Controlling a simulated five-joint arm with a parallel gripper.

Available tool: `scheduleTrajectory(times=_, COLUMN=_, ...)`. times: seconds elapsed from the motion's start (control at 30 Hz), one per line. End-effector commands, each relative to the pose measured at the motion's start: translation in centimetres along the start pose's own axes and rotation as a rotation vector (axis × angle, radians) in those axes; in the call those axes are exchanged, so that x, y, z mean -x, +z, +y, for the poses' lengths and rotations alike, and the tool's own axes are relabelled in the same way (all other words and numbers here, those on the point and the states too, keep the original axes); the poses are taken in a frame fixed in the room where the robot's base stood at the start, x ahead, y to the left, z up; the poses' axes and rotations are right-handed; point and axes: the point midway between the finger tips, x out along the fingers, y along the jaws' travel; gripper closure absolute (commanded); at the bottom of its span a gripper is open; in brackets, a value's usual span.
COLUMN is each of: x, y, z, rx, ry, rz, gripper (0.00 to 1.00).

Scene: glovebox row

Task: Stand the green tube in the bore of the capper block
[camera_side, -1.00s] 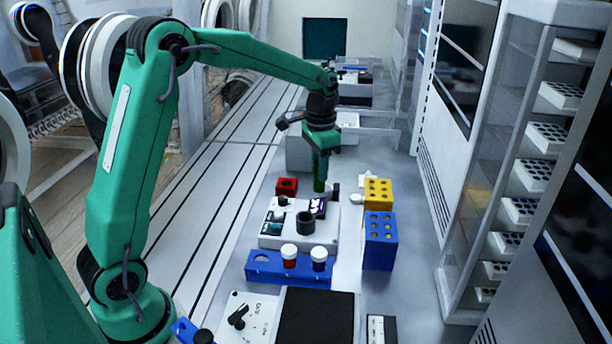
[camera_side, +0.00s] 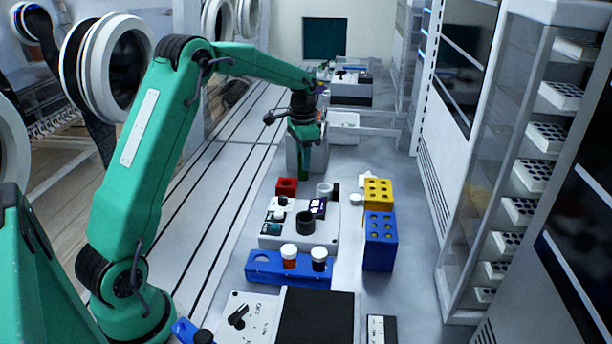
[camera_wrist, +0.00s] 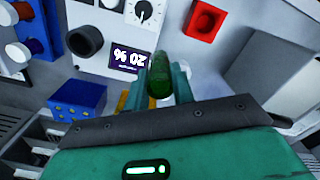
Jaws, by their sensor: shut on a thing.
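My gripper (camera_side: 303,158) is shut on the green tube (camera_side: 303,173), which hangs roughly upright below it in the side view. In the wrist view the green tube (camera_wrist: 160,76) is between my two fingers. A red block (camera_side: 287,187) with a round hole in its top stands nearer the camera and left of the tube, apart from it. I take it for the capper block, though no label shows. The red block also shows in the wrist view (camera_wrist: 221,29), up and right of the tube.
A white device (camera_side: 325,239) with a dial, display and dark ring (camera_side: 305,223) stands in front. A white ring-shaped holder (camera_side: 323,189) is behind it. A blue rack (camera_side: 290,268) holds two white-capped vials. Yellow (camera_side: 377,192) and blue (camera_side: 379,242) holed blocks stand right; a grey box (camera_side: 318,158) is behind my gripper.

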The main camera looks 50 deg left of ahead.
Motion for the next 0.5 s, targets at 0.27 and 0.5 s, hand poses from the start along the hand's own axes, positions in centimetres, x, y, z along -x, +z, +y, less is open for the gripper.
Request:
scheduleTrajectory(times=0.27, x=-2.6, y=0.9, z=-4.2, rx=0.002, ry=0.001, rz=-0.001, gripper=1.00)
scheduleTrajectory(times=0.5, x=-4.6, y=1.6, z=-7.5, rx=0.002, ry=0.000, rz=-0.001, gripper=1.00)
